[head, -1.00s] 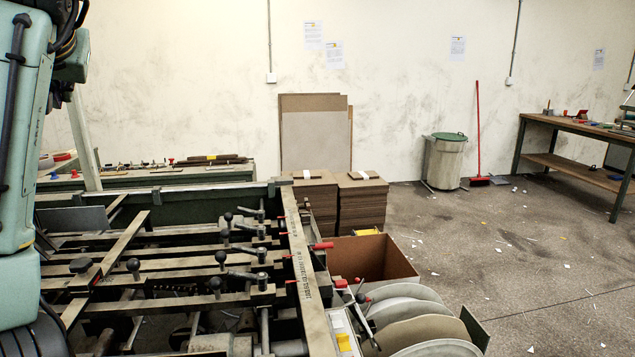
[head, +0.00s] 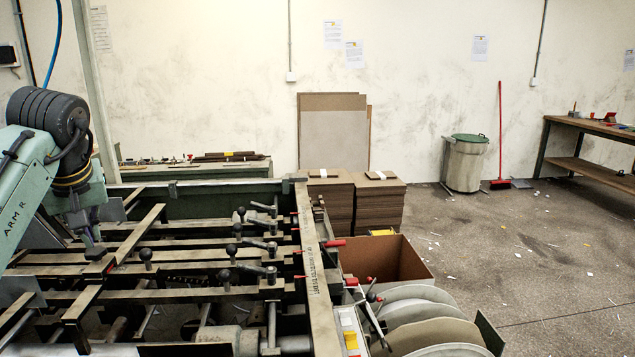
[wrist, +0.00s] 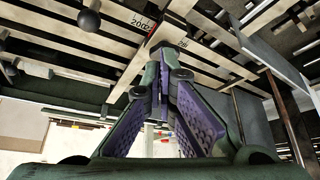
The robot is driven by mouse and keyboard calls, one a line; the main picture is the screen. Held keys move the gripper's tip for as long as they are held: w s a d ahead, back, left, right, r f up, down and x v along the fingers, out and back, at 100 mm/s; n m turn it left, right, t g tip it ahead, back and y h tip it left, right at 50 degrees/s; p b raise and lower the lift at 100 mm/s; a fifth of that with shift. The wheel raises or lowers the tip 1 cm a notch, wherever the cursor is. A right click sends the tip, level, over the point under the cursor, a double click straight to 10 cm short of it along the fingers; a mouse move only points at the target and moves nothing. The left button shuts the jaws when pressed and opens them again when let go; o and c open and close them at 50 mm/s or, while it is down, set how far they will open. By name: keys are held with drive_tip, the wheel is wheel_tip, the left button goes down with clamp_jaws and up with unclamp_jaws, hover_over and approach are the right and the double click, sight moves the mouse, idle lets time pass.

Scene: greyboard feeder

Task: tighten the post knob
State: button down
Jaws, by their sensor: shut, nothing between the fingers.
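The post knob (head: 95,253) is a small dark knob on the crossing bars at the left of the feeder frame in the head view. My gripper (head: 91,238) points down right above it and partly covers it. In the wrist view, my gripper (wrist: 166,75) shows its two purple-padded fingers drawn together at the tips, with nothing between them. A dark cap that looks like the knob (wrist: 168,38) sits just beyond the fingertips. I cannot tell whether the fingertips touch it. A bar with a printed scale (wrist: 143,22) and red mark lies beside it.
Several black ball-handled levers (head: 225,275) stand on the feeder bars to the right; one ball (wrist: 88,20) shows near my gripper in the wrist view. Metal plates stand close at the left. An open cardboard box (head: 410,262) and board stacks (head: 380,200) lie beyond the frame.

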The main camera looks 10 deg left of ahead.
sight(95, 254)
wheel_tip(95, 254, down, 5)
drive_tip(key=b, duration=0.3)
drive_tip(key=shift+r, duration=0.1)
drive_tip(key=shift+w+a+p, duration=0.15)
drive_tip(key=shift+a+p, duration=0.1)
drive_tip(key=shift+p, duration=0.1)
idle(0.4)
